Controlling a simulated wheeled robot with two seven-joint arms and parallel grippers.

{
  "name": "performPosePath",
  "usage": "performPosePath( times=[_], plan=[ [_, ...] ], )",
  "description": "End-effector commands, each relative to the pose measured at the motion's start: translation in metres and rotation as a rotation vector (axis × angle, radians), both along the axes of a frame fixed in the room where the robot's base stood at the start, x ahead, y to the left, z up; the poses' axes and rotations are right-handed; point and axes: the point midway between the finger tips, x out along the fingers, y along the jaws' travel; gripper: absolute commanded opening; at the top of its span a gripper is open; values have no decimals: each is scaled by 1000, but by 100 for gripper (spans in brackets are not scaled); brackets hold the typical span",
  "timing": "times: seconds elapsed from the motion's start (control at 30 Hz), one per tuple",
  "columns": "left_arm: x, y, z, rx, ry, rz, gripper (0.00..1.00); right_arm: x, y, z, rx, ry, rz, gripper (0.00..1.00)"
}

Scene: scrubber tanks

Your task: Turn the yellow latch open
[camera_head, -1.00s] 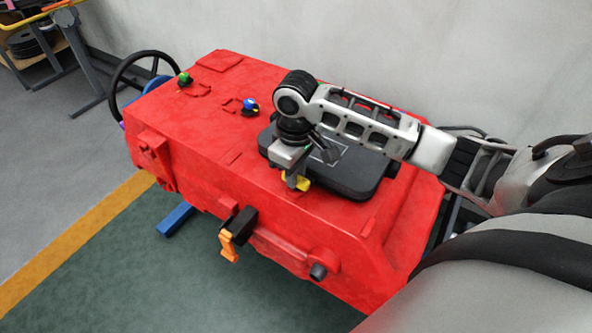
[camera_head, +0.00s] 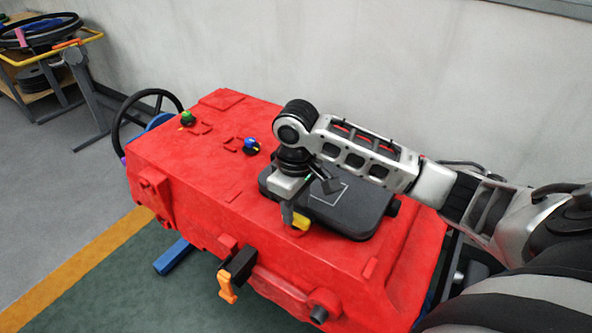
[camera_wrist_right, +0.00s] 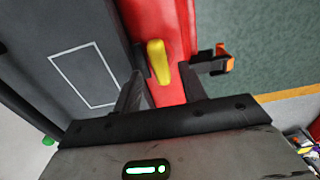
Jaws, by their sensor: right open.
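The yellow latch (camera_head: 300,222) sits at the front edge of a black lid (camera_head: 345,205) on top of the red scrubber tank (camera_head: 205,175). In the right wrist view the yellow latch (camera_wrist_right: 158,62) lies between the fingers of my right gripper (camera_wrist_right: 162,88). The fingers are apart, on either side of the latch's near end. In the head view my right gripper (camera_head: 288,215) points down just beside the latch and partly hides it. I cannot tell whether a finger touches it. My left gripper is not in view.
An orange latch on a black bracket (camera_head: 236,270) hangs on the tank's front side. Green (camera_head: 187,118) and blue (camera_head: 251,146) knobs and a black steering wheel (camera_head: 150,105) are to the left. A wall stands behind. A cart (camera_head: 45,60) is at far left.

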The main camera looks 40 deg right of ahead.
Motion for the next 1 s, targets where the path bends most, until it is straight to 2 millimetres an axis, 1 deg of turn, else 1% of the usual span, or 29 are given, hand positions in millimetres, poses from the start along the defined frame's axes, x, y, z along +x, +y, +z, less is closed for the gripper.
performPosePath(
  times=[0.03,0.3,0.4,0.5,0.6,0.7,1.0],
  plan=[
    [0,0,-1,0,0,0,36,1,0,12,0,-5,1,42],
    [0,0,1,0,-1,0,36,1,-1,80,-2,-7,0,42],
    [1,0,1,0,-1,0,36,2,-2,101,-6,-9,1,42],
    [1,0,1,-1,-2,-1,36,1,-2,117,-5,-6,0,42],
    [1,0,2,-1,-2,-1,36,1,-1,128,-3,-6,0,42],
    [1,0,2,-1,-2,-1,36,0,-1,134,-2,-3,0,42],
    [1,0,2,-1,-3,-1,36,0,0,137,-1,0,0,42]
  ],
)
